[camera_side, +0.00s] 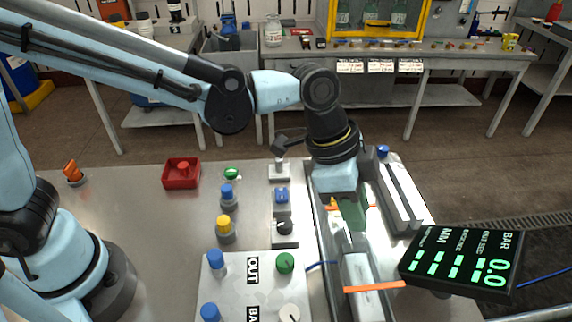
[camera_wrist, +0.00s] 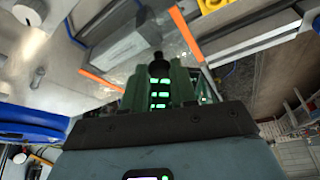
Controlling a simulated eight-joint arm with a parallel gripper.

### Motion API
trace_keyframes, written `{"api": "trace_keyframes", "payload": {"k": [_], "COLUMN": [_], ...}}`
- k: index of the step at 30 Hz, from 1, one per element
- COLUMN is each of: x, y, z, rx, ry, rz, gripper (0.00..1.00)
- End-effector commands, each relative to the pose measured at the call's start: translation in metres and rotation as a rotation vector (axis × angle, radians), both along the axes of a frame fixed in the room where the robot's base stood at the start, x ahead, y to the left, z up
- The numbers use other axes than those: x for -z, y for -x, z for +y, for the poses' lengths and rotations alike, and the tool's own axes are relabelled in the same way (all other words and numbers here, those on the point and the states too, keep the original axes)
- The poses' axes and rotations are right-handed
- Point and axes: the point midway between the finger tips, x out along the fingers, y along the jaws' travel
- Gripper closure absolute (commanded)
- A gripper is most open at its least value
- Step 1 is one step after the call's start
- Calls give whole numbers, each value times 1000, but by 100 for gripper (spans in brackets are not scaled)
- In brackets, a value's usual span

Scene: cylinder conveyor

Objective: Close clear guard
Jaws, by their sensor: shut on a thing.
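My gripper (camera_side: 352,222) is over the conveyor channel right of the button panel, fingers pointing down. In the wrist view its two green fingers (camera_wrist: 160,82) are closed around a small dark knob (camera_wrist: 158,66). The clear guard is hard to make out against the metal; I cannot tell its edges or how far it stands open. I cannot see whether the knob belongs to it. Orange strips cross the channel, a near one (camera_side: 374,287) and a far one partly behind my gripper. My fingers hide part of the channel.
A grey block (camera_side: 357,270) lies in the channel near the front strip. A tilted black display (camera_side: 462,262) with green digits reading 0.0 stands close on the right. A panel with knobs (camera_side: 240,300), a row of buttons and a red tray (camera_side: 181,173) are on the left.

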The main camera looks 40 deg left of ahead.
Motion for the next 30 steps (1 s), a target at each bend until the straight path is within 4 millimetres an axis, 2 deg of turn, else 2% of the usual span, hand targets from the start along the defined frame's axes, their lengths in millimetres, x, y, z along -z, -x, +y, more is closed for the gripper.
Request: {"api": "trace_keyframes", "payload": {"k": [5, 18, 24, 30], "x": [0, 0, 0, 0], "y": [-22, -95, -113, -117], "z": [22, 95, 112, 117], "rx": [-8, -5, -2, -1], "ry": [0, 1, 0, -2], "rz": [2, 2, 0, -1], "gripper": [100, 100, 100, 100]}}
